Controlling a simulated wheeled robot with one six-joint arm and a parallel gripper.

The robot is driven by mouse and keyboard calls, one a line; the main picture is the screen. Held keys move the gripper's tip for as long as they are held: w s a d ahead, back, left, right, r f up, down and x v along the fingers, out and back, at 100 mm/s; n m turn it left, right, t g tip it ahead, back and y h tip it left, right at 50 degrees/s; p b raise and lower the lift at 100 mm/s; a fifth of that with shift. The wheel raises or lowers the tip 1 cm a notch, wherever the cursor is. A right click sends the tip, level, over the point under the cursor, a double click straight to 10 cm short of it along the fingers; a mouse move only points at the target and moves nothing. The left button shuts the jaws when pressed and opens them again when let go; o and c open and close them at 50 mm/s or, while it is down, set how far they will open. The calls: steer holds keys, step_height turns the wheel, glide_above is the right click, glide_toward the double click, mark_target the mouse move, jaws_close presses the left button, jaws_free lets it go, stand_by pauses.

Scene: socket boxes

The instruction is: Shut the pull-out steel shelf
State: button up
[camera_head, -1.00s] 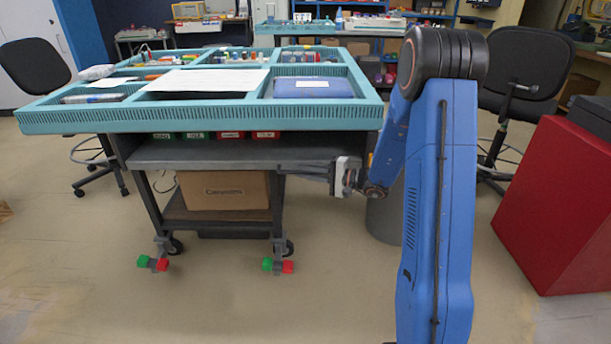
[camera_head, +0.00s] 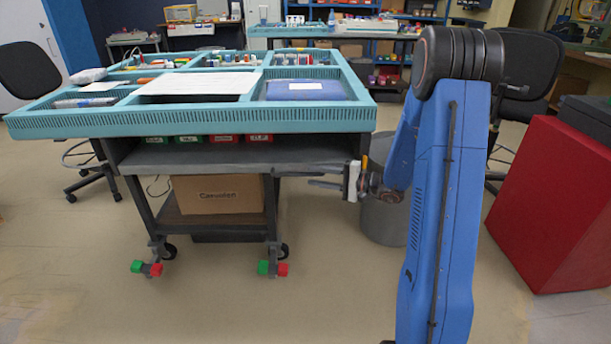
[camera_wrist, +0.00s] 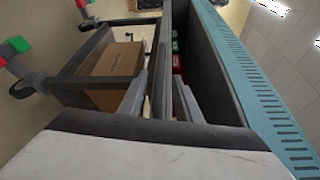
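The grey steel shelf (camera_head: 212,157) sits under the teal divided tray top of the cart, its surface showing below a row of small bins. In the wrist view the shelf (camera_wrist: 163,50) is seen nearly edge-on, running up the middle. My gripper (camera_head: 295,176) is at the shelf's right front corner, its fingers pointing left along the front edge. In the wrist view my gripper (camera_wrist: 160,85) has its two grey fingers apart, with the shelf edge lying between them. I cannot tell whether either finger touches the shelf.
The teal tray top (camera_head: 190,122) overhangs just above the shelf. A cardboard box (camera_head: 218,193) stands on the cart's lower shelf. A grey bin (camera_head: 384,222) is behind my arm, and a red cabinet (camera_head: 555,205) stands at right. The floor in front of the cart is clear.

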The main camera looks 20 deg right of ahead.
steer(key=f+v, duration=0.1)
steer(key=v, duration=1)
steer(key=shift+r, duration=0.45)
steer(key=s+a+r+n+g+h, duration=0.1)
steer(key=s+a+r+n+g, duration=0.3)
steer(key=s+a, duration=0.45)
steer(key=s+a+r+n+g+h, duration=0.1)
steer(key=s+a+n+g+h, duration=0.1)
steer(key=s+a+g, duration=0.5)
steer(key=s+d+r+n+t+h, duration=0.1)
steer(key=s+r+n+t+h, duration=0.1)
steer(key=s+h, duration=0.3)
steer(key=s+d+r+n+t+h, duration=0.1)
steer(key=s+h, duration=0.4)
steer(key=s, duration=0.8)
steer(key=shift+d+r+n+t, duration=0.25)
steer(key=shift+r+n+t, duration=0.35)
steer(key=shift+r+t, duration=0.25)
steer(key=shift+c, duration=0.3)
